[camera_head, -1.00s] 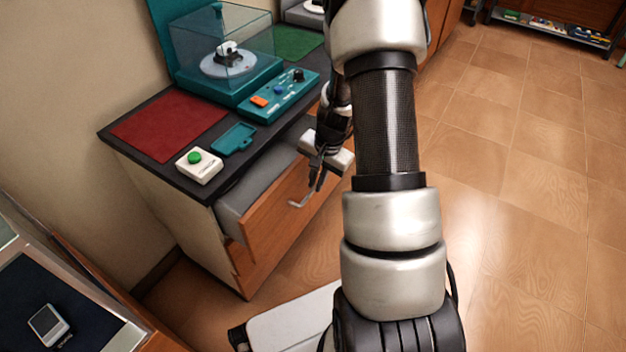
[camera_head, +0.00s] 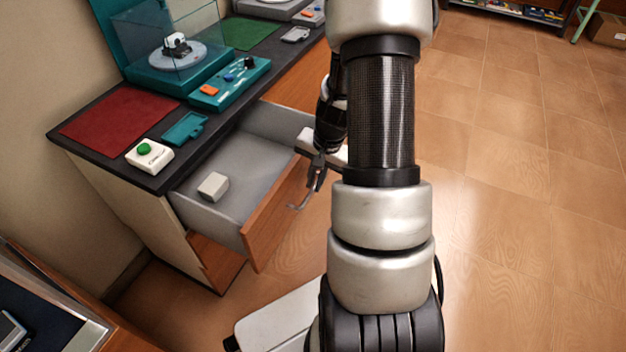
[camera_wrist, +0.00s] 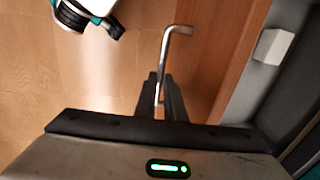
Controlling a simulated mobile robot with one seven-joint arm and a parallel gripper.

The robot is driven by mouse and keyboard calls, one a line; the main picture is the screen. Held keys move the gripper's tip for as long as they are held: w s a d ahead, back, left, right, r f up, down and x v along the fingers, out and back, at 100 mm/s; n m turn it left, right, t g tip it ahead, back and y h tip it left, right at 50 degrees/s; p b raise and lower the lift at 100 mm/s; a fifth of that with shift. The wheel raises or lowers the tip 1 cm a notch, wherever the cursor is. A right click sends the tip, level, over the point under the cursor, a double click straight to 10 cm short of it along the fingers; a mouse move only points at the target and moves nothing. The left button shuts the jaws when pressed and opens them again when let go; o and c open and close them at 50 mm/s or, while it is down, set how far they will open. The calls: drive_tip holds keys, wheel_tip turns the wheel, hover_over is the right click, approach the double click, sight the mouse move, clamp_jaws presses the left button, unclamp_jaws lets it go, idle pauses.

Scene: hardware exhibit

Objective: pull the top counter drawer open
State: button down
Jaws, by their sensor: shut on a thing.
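The top counter drawer (camera_head: 222,160) stands well open from the dark-topped counter, with its grey inside showing. Its wooden front (camera_head: 276,215) carries a metal bar handle (camera_head: 298,206). My gripper (camera_head: 318,180) is shut on the handle, partly hidden by my arm in the head view. In the wrist view the handle (camera_wrist: 178,30) runs between the fingers of my gripper (camera_wrist: 160,88), beside the drawer front (camera_wrist: 240,50). A small pale box (camera_head: 212,186) lies in the drawer; it also shows in the wrist view (camera_wrist: 273,46).
On the counter are a white box with a green button (camera_head: 149,155), a teal tray (camera_head: 185,128), a red mat (camera_head: 118,122), a teal control panel (camera_head: 230,84) and a covered turntable (camera_head: 172,55). A display case (camera_head: 45,300) stands at lower left. The floor at right is clear.

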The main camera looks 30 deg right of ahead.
drive_tip(key=c, duration=1.8)
unclamp_jaws()
drive_tip(key=shift+c, duration=0.2)
drive_tip(key=shift+r, duration=0.1)
wheel_tip(320, 180, up, 17)
drive_tip(key=s+d+p, duration=0.1)
drive_tip(key=s+p, duration=0.1)
drive_tip(key=p, duration=0.3)
drive_tip(key=shift+s+d, duration=0.35)
drive_tip(key=shift+d, duration=0.05)
